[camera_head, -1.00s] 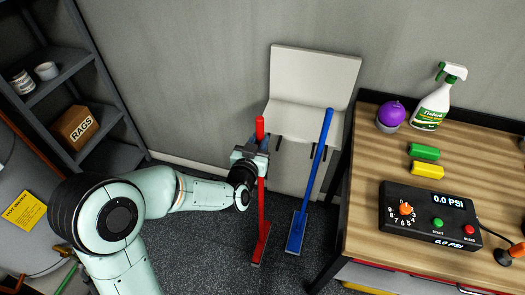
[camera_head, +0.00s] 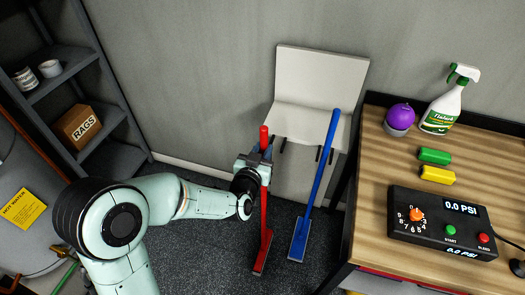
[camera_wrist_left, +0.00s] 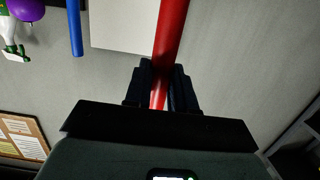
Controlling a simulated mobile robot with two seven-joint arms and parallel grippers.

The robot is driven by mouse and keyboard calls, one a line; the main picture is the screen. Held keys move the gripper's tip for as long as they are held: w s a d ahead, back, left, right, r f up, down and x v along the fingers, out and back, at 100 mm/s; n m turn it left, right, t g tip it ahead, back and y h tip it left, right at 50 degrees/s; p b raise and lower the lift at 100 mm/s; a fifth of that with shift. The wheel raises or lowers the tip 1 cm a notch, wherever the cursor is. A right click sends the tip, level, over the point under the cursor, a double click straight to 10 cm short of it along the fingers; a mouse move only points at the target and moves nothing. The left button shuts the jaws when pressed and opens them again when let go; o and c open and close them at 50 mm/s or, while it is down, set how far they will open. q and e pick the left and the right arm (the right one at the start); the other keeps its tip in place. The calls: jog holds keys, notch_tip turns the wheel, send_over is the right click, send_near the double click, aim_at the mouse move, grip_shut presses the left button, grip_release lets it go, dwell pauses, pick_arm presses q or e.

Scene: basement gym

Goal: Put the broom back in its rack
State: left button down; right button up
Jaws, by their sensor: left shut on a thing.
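A red broom (camera_head: 264,212) and a blue one (camera_head: 327,140) both stand with their heads at the floor by the wall; I cannot tell which the task means. My left gripper (camera_head: 262,158) is shut around the red handle near its top. In the left wrist view the red handle (camera_wrist_left: 170,35) passes between the gripper's fingers (camera_wrist_left: 160,88). The pale rack (camera_head: 320,70) is on the wall, with dark prongs below its ledge. The blue handle leans upright in front of the rack's right side, near the prongs. The red handle is left of the rack. My right gripper is out of view.
A wooden workbench (camera_head: 385,205) stands at right with a spray bottle (camera_head: 441,105), a purple ball (camera_head: 400,117) and a control box (camera_head: 440,240). Grey shelves (camera_head: 50,95) with a RAGS box (camera_head: 83,128) are at left. Dark floor is open left of the red broom.

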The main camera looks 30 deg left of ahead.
pick_arm(q)
jog(key=shift+w+r, duration=0.15)
jog(key=shift+r, duration=0.25)
jog(key=shift+w+a+f+b, duration=0.15)
jog(key=shift+w+f+b, duration=0.25)
jog(key=shift+w, duration=0.2)
jog(key=x, duration=0.2)
jog(key=b+x, duration=0.1)
jog(key=shift+w+a+f, duration=0.1)
jog(key=shift+w+f, duration=0.2)
jog(key=shift+f, duration=0.1)
jog(key=shift+r+b, duration=0.1)
jog(key=shift+b, duration=0.2)
jog(key=shift+w, duration=0.1)
